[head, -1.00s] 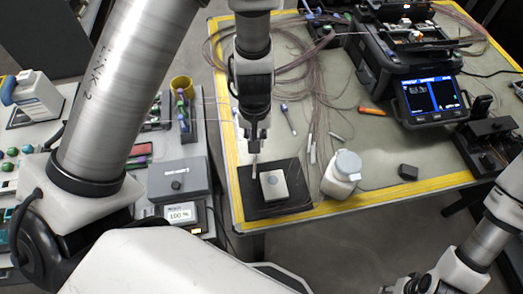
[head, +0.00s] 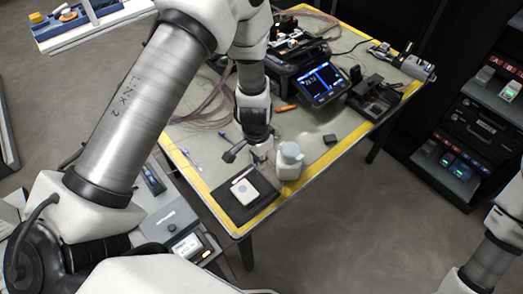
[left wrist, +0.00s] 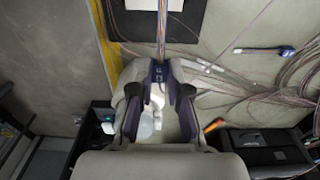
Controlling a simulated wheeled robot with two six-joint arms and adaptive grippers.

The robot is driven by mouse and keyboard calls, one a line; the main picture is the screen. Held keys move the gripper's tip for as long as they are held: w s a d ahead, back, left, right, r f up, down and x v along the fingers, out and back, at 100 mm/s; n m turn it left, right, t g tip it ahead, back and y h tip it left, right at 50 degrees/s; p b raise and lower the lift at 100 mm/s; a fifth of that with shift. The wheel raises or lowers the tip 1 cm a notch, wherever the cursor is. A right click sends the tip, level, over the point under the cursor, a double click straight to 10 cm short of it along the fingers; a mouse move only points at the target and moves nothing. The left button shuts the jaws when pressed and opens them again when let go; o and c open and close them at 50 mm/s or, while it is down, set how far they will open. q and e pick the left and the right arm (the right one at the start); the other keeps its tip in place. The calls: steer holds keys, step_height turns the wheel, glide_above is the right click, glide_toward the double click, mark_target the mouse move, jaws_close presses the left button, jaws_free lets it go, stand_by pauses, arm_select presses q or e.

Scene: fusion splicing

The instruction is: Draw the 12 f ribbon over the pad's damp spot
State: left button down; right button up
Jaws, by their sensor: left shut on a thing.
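My left gripper (head: 262,156) is beside the white bottle (head: 289,162), just behind the black mat (head: 226,206). In the left wrist view, the left gripper (left wrist: 160,74) is shut on a small blue piece at the end of the multicoloured ribbon (left wrist: 162,38). The ribbon runs straight from the jaws towards the black mat (left wrist: 125,22) and across its pale pad (left wrist: 174,5). The pale pad (head: 246,191) lies on the mat in the head view. My right gripper is out of the picture.
The splicer with a lit blue screen (head: 322,82) stands at the back of the table. An orange tool (head: 285,108) and loose fibre coils (head: 203,100) lie behind the gripper. The yellow-taped table edge (head: 216,207) runs along the front left.

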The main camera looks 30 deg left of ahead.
arm_select(q)
steer(key=shift+w+f+b, duration=0.3)
steer(key=shift+f+b, duration=0.05)
steer(key=shift+f, duration=0.3)
steer(key=shift+s+f+b, duration=0.15)
steer(key=shift+f+b, duration=0.5)
steer(key=shift+b, duration=0.05)
step_height(320, 180, down, 3)
steer(key=shift+r+b, duration=0.1)
steer(key=shift+b, duration=1.15)
steer(key=shift+f+b, duration=0.3)
steer(key=shift+f, duration=0.15)
steer(key=shift+r, duration=0.1)
steer(key=shift+f+b, duration=0.5)
steer(key=shift+w+d+p, duration=0.1)
steer(key=shift+w+p, duration=0.2)
steer(key=shift+p, duration=0.1)
